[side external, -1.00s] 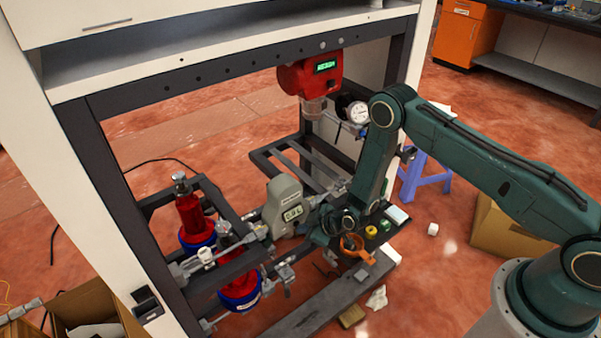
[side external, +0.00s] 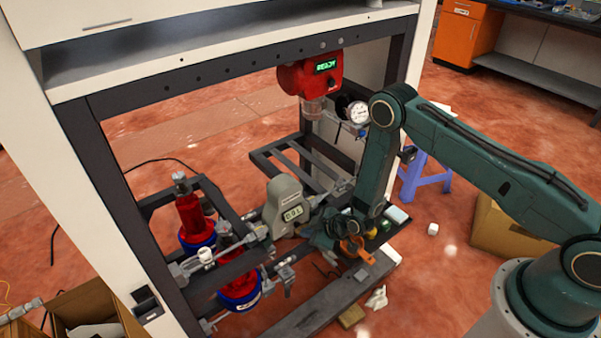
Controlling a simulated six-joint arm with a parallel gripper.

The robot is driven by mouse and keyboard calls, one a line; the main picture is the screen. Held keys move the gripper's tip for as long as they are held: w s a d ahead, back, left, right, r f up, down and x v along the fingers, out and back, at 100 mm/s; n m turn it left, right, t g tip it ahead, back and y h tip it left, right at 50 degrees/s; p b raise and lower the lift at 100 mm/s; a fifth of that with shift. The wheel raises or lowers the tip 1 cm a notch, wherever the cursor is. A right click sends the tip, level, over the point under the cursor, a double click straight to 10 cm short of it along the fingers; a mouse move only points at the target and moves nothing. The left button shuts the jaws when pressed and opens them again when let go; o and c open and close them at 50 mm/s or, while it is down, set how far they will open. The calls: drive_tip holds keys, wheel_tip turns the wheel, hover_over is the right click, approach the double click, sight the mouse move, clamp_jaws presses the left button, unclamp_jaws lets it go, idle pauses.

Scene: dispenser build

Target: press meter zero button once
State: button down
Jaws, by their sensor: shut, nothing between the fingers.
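The grey meter (side external: 286,192) stands in the pipe line at the middle of the frame. Its small display (side external: 293,214) is lit, with characters that look like 0.0 L but are tiny. I cannot make out the zero button. My gripper (side external: 318,236) is shut and empty, low and just right of the meter's face. Its tips are small and dark, so I cannot tell whether they touch the meter.
A red unit (side external: 311,74) with a green display reading READY hangs above. A round gauge (side external: 359,113) is beside my arm. Red bottles (side external: 192,213) stand left of the meter. An orange part (side external: 357,250) is close to my wrist. Pipes and frame bars crowd this area.

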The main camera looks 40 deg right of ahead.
idle(0.3)
drive_tip(key=shift+s, duration=2.55)
drive_tip(key=w+r, duration=0.4)
drive_tip(key=r, duration=1.1)
drive_tip(key=s+d+r+m+g, duration=0.1)
drive_tip(key=s+r, duration=0.1)
drive_tip(key=r, duration=0.7)
drive_tip(key=s+d+r+m+g, duration=0.1)
drive_tip(key=s+r, duration=0.2)
drive_tip(key=r, duration=0.5)
drive_tip(key=s+d+r+m+h, duration=0.2)
drive_tip(key=s+d+r, duration=0.2)
drive_tip(key=s+r, duration=0.8)
drive_tip(key=s+d+r+m, duration=0.1)
drive_tip(key=s+r, duration=0.1)
drive_tip(key=s, duration=0.6)
drive_tip(key=s+d+r+m+g+h, duration=0.1)
drive_tip(key=s+m, duration=0.1)
drive_tip(key=s, duration=0.5)
drive_tip(key=shift+s+d+r+m, duration=0.25)
drive_tip(key=shift+s+r+m, duration=0.05)
drive_tip(key=shift+s+r, duration=0.05)
